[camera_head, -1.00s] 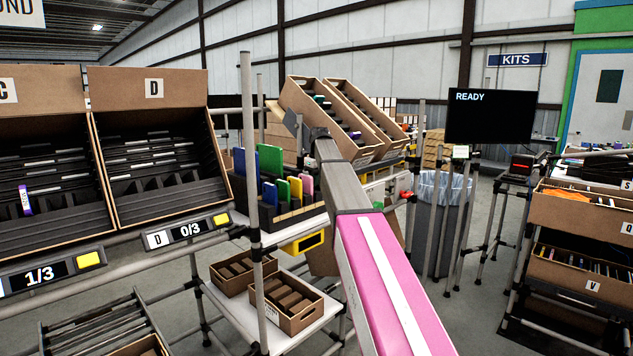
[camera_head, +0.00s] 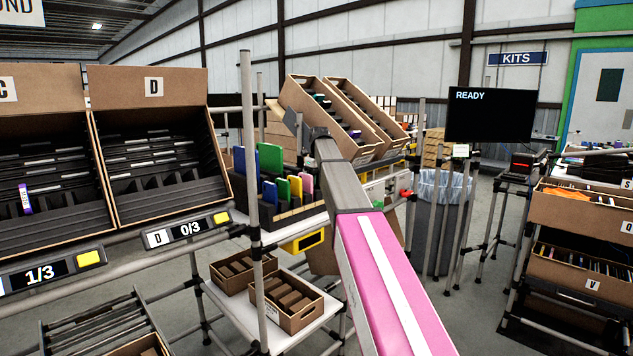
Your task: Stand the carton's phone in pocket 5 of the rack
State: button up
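Two tilted brown cartons (camera_head: 326,122) stand at the back, centre, with several small dark, green and purple items inside. I cannot tell which item is the phone. A dark rack (camera_head: 283,221) on a white-topped stand holds upright blue, green, yellow and pink slabs. Its pocket numbers are too small to read, so I cannot pick out pocket 5. My arm reaches from the bottom edge up to the near carton's lower left side.
Large bins marked C and D (camera_head: 153,88) fill the left, with count displays below. A grey upright post (camera_head: 250,150) stands left of the rack. Small brown boxes (camera_head: 287,300) sit on a lower shelf. A grey waste bin (camera_head: 440,220) and a READY screen (camera_head: 490,116) are right of my arm.

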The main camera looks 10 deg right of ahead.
jog(key=r, duration=1)
jog(key=shift+s+d+r, duration=0.3)
jog(key=shift+s+r, duration=0.1)
notch_tip(320, 180, up, 7)
dwell(0.6)
